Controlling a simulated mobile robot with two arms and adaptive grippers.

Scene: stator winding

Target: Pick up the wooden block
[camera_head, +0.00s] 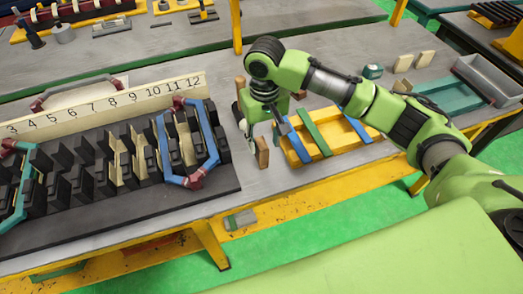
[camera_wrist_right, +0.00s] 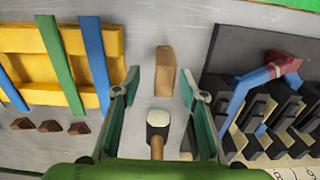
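The wooden block (camera_head: 262,152) stands on the grey bench between the black slotted stator and the yellow tray, below my right gripper (camera_head: 264,125). In the right wrist view the block (camera_wrist_right: 165,72) lies ahead, roughly between my right gripper's two spread fingertips (camera_wrist_right: 160,84). The right gripper is open and points down at the bench. I see no contact between fingers and block. A second wooden piece (camera_head: 240,82) stands farther back, partly behind the gripper. My left gripper is not in view.
A mallet (camera_wrist_right: 158,122) with a dark head lies between the fingers' line of sight. The yellow tray (camera_head: 328,150) holds blue and green strips. The black stator (camera_head: 225,186) carries coils. A grey bin (camera_head: 490,75) stands at the right. The bench's front edge is close.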

